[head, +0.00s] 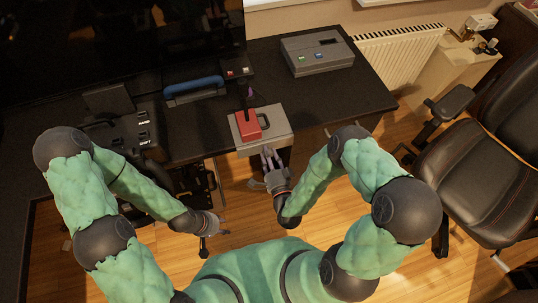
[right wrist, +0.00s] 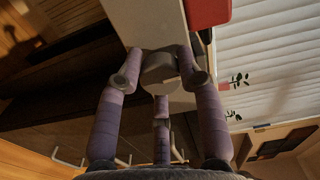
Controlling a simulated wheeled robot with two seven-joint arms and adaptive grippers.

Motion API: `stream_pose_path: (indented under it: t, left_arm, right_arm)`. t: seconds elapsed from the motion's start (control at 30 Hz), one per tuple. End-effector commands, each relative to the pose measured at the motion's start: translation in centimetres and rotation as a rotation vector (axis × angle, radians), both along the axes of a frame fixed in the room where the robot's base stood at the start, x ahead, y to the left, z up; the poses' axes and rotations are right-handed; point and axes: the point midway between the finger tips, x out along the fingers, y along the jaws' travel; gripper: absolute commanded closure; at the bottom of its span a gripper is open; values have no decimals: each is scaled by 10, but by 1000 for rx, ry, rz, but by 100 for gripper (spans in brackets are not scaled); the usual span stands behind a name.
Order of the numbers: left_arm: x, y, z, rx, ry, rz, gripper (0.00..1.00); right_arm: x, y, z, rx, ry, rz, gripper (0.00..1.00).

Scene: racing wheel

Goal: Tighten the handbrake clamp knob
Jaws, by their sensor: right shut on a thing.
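The handbrake unit, a pale grey box (head: 278,122) with a red block (head: 246,125) on top, sits at the desk's front edge in the head view. In the right wrist view its pale body (right wrist: 145,22) and red part (right wrist: 208,10) show at the top. The grey round clamp knob (right wrist: 160,72) is below the pale body, between my right gripper's fingers. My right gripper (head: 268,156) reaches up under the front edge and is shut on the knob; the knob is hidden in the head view. My left gripper (head: 217,222) hangs empty, away from the desk; its finger opening is too small to tell.
A grey box with coloured buttons (head: 317,55) stands on the dark desk (head: 345,88) at the back right. A blue-topped item (head: 194,88) and a shifter (head: 142,138) are left of the handbrake. A black chair (head: 480,165) stands at the right. Wooden floor is open in front.

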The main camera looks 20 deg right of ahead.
Motion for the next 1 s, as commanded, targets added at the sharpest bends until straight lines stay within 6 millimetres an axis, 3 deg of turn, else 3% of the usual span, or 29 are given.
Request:
stream_pose_path:
  t: [0.17, 0.2, 0.27, 0.67, 1.0]
  left_arm:
    - [0, 0, 0, 0, 0, 0, 60]
    - [0, 0, 0, 0, 0, 0, 60]
    - [0, 0, 0, 0, 0, 0, 60]
    - [0, 0, 0, 0, 0, 0, 60]
    - [0, 0, 0, 0, 0, 0, 60]
  right_arm:
    - [-3, 5, -3, 2, 11, 14, 96]
    - [-3, 5, -3, 2, 11, 14, 57]
    - [-3, 5, -3, 2, 10, 13, 40]
    - [-4, 1, -1, 0, 3, 4, 40]
    - [-52, 0, -2, 1, 8, 4, 40]
